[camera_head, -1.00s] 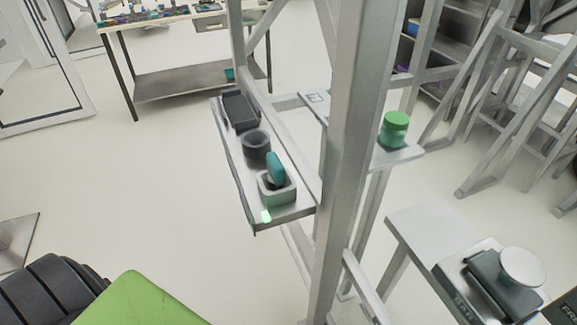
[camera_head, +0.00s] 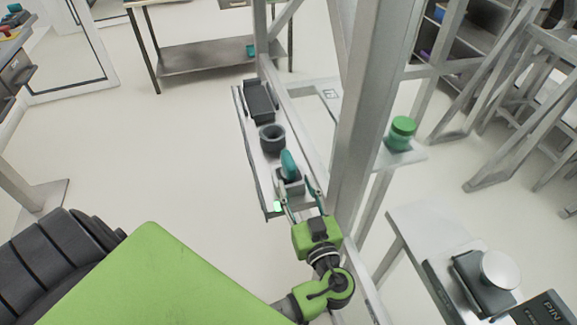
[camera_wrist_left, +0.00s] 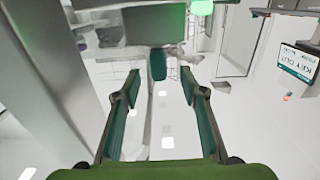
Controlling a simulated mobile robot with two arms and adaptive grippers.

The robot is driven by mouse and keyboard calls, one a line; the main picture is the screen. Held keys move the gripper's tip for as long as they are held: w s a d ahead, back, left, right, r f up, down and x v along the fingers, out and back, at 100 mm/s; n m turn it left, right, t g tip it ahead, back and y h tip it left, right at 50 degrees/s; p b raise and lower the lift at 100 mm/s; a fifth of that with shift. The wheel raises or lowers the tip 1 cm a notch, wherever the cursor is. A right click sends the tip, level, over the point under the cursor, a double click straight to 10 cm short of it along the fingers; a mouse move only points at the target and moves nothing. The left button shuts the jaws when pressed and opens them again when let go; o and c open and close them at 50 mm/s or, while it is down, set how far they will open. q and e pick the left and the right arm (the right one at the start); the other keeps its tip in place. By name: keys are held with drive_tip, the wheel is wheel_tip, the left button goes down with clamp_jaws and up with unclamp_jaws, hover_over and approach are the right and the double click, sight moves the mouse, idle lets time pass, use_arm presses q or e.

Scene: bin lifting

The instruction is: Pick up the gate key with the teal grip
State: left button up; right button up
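The gate key's teal grip (camera_head: 288,162) stands upright in a small grey holder (camera_head: 291,187) near the front end of the narrow shelf. In the left wrist view the teal grip (camera_wrist_left: 158,64) shows ahead of the fingers, roughly midway between them. My left gripper (camera_head: 299,196) is open and empty, at the near side of the holder. In the left wrist view its two fingers (camera_wrist_left: 160,80) are spread apart, with a gap between them and the grip. The key's lower part is hidden in the holder. My right gripper is not in view.
A dark cup (camera_head: 272,137) and a black tray (camera_head: 260,101) stand behind on the narrow shelf (camera_head: 250,150). A thick grey post (camera_head: 365,110) rises just right of the shelf. A green light (camera_head: 277,206) glows at the shelf's front edge.

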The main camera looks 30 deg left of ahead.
sight(292, 175)
use_arm(q)
drive_tip(key=x, duration=0.3)
drive_tip(key=shift+p, duration=0.4)
drive_tip(key=shift+w+a+r, duration=0.1)
drive_tip(key=shift+w, duration=0.1)
drive_tip(key=p+x, duration=0.3)
drive_tip(key=x, duration=0.1)
drive_tip(key=shift+w, duration=0.15)
drive_tip(key=shift+w+a+f+p, duration=0.2)
drive_tip(key=shift+a+p, duration=0.1)
drive_tip(key=shift+d, duration=0.1)
clamp_jaws()
